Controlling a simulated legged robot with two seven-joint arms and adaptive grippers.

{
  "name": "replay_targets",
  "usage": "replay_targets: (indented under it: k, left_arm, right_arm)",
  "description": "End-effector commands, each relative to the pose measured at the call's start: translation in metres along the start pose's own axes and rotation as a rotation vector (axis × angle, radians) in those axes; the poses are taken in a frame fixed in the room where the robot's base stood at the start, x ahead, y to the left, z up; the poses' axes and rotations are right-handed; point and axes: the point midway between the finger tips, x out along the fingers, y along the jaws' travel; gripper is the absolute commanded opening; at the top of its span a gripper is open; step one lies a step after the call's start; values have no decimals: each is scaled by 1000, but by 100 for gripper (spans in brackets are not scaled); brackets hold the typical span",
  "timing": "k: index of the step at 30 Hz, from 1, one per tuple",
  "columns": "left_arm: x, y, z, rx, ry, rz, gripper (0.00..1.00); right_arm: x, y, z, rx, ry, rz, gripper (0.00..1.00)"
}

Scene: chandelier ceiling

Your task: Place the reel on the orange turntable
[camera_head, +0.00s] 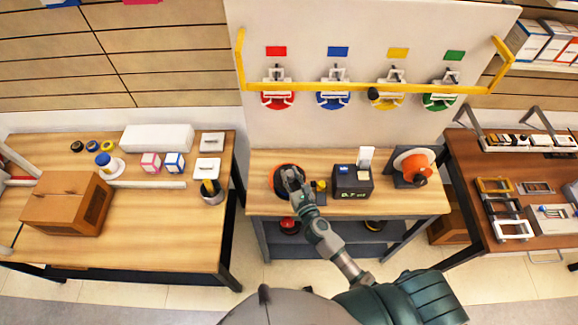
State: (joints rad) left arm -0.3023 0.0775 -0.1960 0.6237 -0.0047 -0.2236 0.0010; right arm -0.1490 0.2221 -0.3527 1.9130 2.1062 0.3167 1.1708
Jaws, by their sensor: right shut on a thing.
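My right gripper (292,177) reaches over the left part of the middle wooden table. It is shut on a dark round thing, probably the reel (276,182), which the gripper partly covers. A little orange shows around this dark round, probably the orange turntable (283,166) beneath it. I cannot tell whether the reel touches the turntable or is held just above it. My left gripper is not in view.
To the right on the middle table (420,204) stand a black box (352,182) and an orange-and-white round device (414,168). A small yellow item (320,185) is close beside my gripper. A side table (150,225) holds a cardboard box (66,203).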

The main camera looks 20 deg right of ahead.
Motion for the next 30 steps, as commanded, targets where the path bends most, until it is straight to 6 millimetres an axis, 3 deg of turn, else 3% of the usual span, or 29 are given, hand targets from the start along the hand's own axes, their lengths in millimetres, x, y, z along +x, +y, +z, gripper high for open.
replay_targets:
  k: [3,9,13,19,29,30]
  left_arm:
    - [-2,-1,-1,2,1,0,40]
    - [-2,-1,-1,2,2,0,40]
    - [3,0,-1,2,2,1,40]
    - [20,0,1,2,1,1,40]
    - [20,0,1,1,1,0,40]
    - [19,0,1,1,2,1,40]
  right_arm:
    - [29,-9,0,-1,-5,0,0]
    - [51,-15,-3,-1,-4,2,0]
    - [53,-17,-12,2,-3,0,0]
    - [54,-17,-41,4,-1,1,0]
    - [53,-18,-42,1,-3,1,0]
    - [52,-18,-42,1,0,1,37]
